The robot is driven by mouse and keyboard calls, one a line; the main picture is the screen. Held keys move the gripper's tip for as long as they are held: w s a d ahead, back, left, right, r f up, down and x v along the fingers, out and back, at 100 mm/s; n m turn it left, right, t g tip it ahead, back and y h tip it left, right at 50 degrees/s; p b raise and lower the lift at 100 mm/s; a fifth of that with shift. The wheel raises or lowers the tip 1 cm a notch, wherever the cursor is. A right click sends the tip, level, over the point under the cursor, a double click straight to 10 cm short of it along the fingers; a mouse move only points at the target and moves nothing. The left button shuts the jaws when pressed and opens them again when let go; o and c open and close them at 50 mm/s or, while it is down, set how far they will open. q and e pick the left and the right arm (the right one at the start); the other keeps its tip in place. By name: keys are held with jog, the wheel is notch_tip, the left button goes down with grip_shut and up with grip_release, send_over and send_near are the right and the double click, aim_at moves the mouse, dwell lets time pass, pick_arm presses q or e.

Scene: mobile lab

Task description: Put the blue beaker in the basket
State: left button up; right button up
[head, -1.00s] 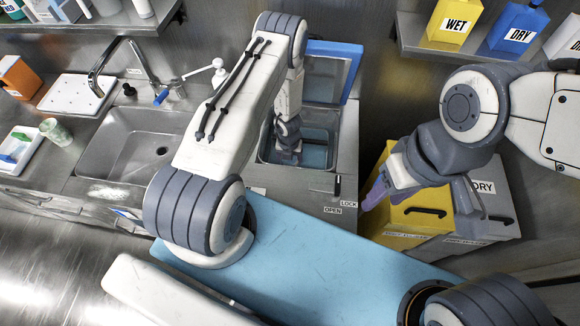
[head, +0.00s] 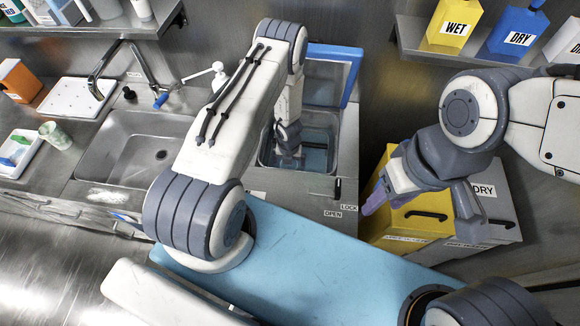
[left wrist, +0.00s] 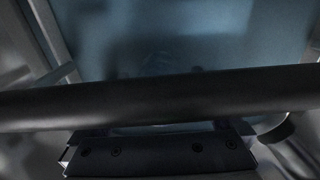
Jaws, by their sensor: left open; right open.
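My left arm reaches over the counter into a sunken tank (head: 266,153) with its blue-framed lid raised. My left gripper (head: 291,152) is down inside the tank; its fingertips are not clear, and no object shows in its grasp. In the left wrist view, a dark bar crosses the picture in front of a dim blue surface. My right gripper (head: 375,197), with purple fingertips, is open and empty in front of the yellow bin. I cannot make out the blue beaker or the basket in either view.
A sink (head: 135,150) with a tap lies left of the tank. A pale green cup (head: 55,135) and a white tray (head: 18,152) stand at the far left. A yellow bin (head: 398,220) and a grey one marked DRY stand at right. Shelves hold bottles above.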

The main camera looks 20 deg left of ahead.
notch_tip(320, 180, up, 10)
jog(key=p, duration=0.9)
jog(key=shift+f, duration=0.2)
